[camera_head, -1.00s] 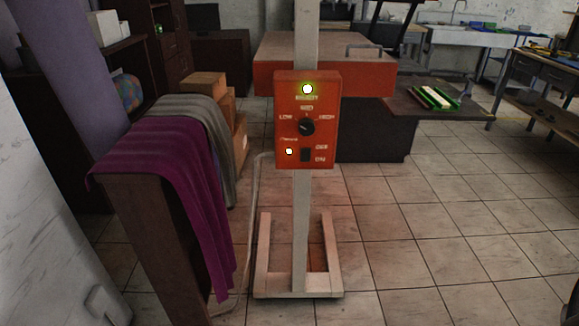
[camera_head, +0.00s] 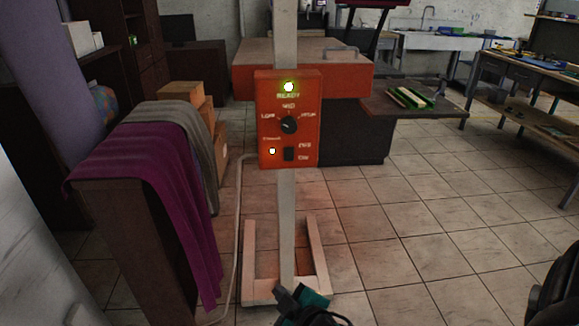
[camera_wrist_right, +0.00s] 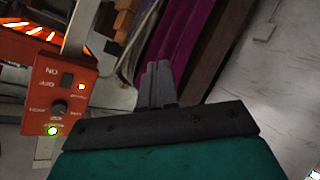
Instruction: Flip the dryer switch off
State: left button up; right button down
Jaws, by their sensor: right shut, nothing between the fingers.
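The orange dryer control box (camera_head: 266,112) is on a pale upright post in the head view. A green-yellow light labelled READY and a smaller power light are lit. My right gripper (camera_head: 281,293) is shut and empty, low in front of the post's base, well below the box. In the right wrist view the fingers (camera_wrist_right: 157,68) are apart from the box, and the switch (camera_wrist_right: 68,79) shows upside down. My left gripper is out of view.
A dark cabinet with purple cloth (camera_head: 165,185) and grey cloth (camera_head: 190,125) stands left of the post. The dryer's base frame (camera_head: 322,270) is on the floor. In the right wrist view, heater strips (camera_wrist_right: 18,42) glow orange. Tiled floor (camera_head: 410,220) to the right is clear.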

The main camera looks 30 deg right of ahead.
pick_arm(q)
jog(key=b, duration=0.1)
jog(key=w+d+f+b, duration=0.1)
jog(key=b, duration=0.1)
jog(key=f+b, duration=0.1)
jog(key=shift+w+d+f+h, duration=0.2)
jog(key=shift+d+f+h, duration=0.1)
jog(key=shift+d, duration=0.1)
pick_arm(e)
jog(key=w+d+r+n+t+h, duration=0.3)
jog(key=w+d+r+n+h, duration=0.2)
jog(key=w+d+r+h, duration=0.3)
jog(key=w+d+r, duration=0.3)
jog(key=w+r, duration=0.1)
jog(key=r, duration=0.1)
jog(key=shift+d+r+t+h, duration=0.15)
jog(key=shift+r+t+h, duration=0.15)
jog(key=shift+r+t, duration=0.1)
